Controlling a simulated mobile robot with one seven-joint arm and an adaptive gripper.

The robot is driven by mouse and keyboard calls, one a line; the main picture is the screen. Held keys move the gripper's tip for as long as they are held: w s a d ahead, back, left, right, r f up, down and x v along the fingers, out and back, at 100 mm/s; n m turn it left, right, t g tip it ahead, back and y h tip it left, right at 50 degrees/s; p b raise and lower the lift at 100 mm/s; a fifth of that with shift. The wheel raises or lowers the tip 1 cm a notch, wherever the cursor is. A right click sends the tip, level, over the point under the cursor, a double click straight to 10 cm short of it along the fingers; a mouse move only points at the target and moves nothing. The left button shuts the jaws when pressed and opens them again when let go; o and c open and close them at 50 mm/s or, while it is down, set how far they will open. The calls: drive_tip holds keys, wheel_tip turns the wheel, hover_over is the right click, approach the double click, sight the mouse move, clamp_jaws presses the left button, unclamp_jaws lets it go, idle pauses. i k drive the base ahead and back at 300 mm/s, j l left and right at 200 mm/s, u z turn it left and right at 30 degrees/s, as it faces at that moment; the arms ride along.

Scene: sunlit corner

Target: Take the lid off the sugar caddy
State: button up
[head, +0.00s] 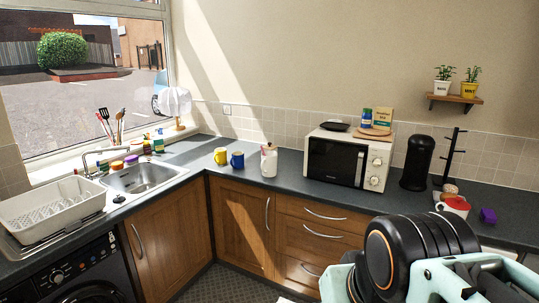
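No container in the head view is clearly marked as the sugar caddy. A small white and red pot (455,204) stands on the right counter, partly hidden behind my arm; I cannot tell whether it has a lid. A white jug-like container (268,160) with a reddish top stands left of the microwave and is another possible match. My arm fills the lower right of the head view, close to the camera. No fingertips of my gripper can be made out, and I see nothing held.
A microwave (347,160), a black canister (417,163) and a black mug tree (451,160) line the back counter. Yellow (220,156) and blue (237,160) mugs stand to the left. A purple block (488,215) sits at the right. Counter before the microwave is clear.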

sight(268, 146)
drive_tip(key=i+j, duration=0.1)
drive_tip(key=i, duration=0.3)
drive_tip(key=i+j, duration=0.1)
drive_tip(key=i, duration=0.3)
drive_tip(key=i+j+z, duration=0.1)
drive_tip(key=i, duration=0.3)
drive_tip(key=i+j, duration=0.15)
drive_tip(key=i, duration=0.35)
drive_tip(key=i+j+u, duration=0.1)
drive_tip(key=i, duration=0.35)
drive_tip(key=i+j, duration=0.2)
drive_tip(key=i, duration=0.3)
